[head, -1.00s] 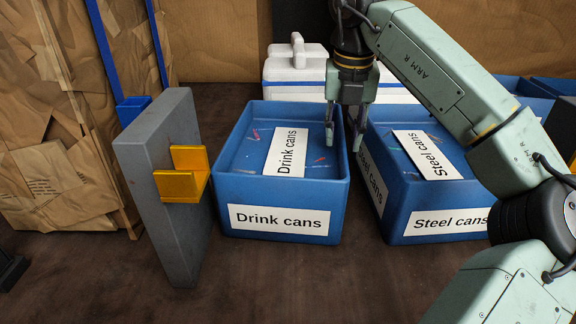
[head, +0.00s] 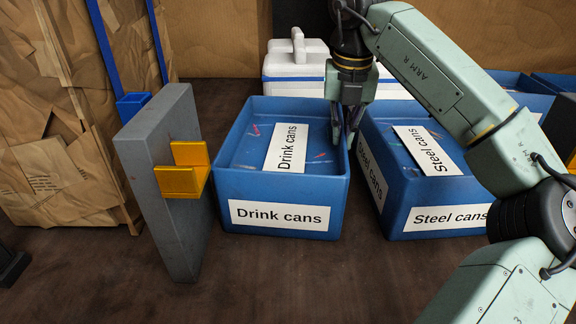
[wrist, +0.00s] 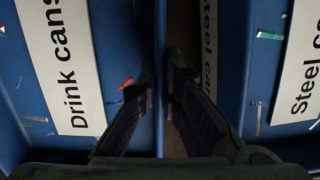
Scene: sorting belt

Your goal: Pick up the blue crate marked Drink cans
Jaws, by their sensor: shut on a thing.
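The blue crate marked Drink cans (head: 225,190) stands on the dark brown surface, with a white label on its front and another lying inside. In the wrist view its label (wrist: 62,62) is on the left. My gripper (head: 347,142) points down at the crate's right wall. It is shut on that wall's rim, one finger inside the crate and one in the narrow gap outside. In the wrist view the two fingers (wrist: 160,95) straddle the rim. The crate's floor under the label is partly hidden.
A blue crate marked Steel cans (head: 400,226) stands close to the right, with a narrow gap between. A grey upright panel with a yellow bracket (head: 180,182) stands at the left. A white cooler box (head: 297,68) is behind. The surface in front is clear.

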